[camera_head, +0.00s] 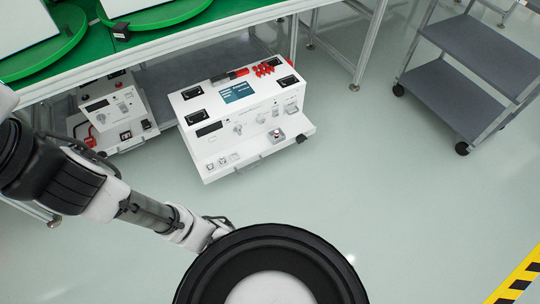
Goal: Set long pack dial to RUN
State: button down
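My arm crosses the lower left, apart from the units in the picture; my gripper is not visible.
A grey cart (470,75) stands at the right. A yellow-black floor stripe (522,278) is at the lower right. The floor (400,210) in front and to the right is clear.

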aim_at(260, 119)
jog(key=i+j+z, duration=0.75)
jog(key=j, duration=0.15)
jog(key=k+l, duration=0.05)
